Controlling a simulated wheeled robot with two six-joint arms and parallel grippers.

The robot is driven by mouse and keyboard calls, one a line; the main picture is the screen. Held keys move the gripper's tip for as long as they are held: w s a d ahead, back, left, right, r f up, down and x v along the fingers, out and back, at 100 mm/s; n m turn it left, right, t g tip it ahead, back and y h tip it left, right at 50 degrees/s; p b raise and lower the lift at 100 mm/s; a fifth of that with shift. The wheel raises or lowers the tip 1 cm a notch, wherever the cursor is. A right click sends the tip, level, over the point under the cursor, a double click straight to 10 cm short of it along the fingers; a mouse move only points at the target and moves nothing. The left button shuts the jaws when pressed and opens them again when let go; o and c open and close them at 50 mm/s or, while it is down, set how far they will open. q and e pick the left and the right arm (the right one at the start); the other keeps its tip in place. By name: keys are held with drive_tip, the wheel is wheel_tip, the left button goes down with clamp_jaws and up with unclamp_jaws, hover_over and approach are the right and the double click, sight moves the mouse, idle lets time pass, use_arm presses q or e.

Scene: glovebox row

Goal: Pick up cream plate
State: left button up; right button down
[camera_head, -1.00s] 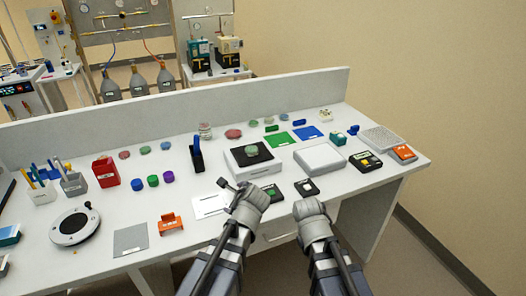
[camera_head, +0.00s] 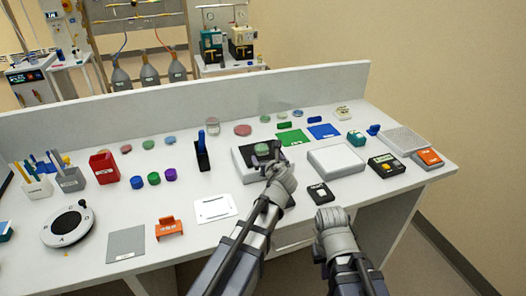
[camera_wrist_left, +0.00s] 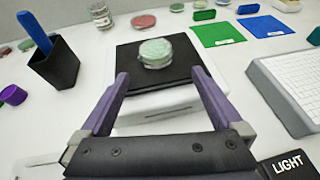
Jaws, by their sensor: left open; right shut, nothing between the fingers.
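No lone dish stands out clearly as a cream plate. A round dish with a pale green top and a whitish side (camera_head: 262,148) sits on the dark top of a white box device (camera_head: 243,168). It also shows in the left wrist view (camera_wrist_left: 155,52), beyond the fingertips. My left gripper (camera_head: 268,160) is open and empty at the near side of this device; in the left wrist view its fingers (camera_wrist_left: 162,88) point towards the dish, one on each side. My right gripper (camera_head: 330,218) is shut and empty near the table's front edge.
A cream block-like item (camera_head: 342,112) stands at the back right. A pink dish (camera_head: 242,130) lies behind the device, with green (camera_head: 291,137) and blue (camera_head: 323,131) mats to its right. A black pen holder (camera_head: 202,154) stands left. A white device (camera_head: 336,161) is right.

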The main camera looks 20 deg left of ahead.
sight(262, 150)
use_arm(q)
drive_tip(key=shift+w+a+f, duration=0.1)
drive_tip(key=shift+w+a, duration=0.35)
drive_tip(key=shift+w, duration=0.35)
drive_tip(key=x, duration=0.2)
drive_tip(key=b+x, duration=0.1)
drive_tip(key=x, duration=0.1)
drive_tip(key=shift+w+a+r, duration=0.1)
drive_tip(key=shift+a+r, duration=0.15)
drive_tip(key=shift+a, duration=0.05)
drive_tip(key=shift+c, duration=0.2)
drive_tip(key=c, duration=1.4)
drive_tip(key=shift+r, duration=0.15)
wheel_tip(262, 150, up, 10)
drive_tip(key=p, duration=1)
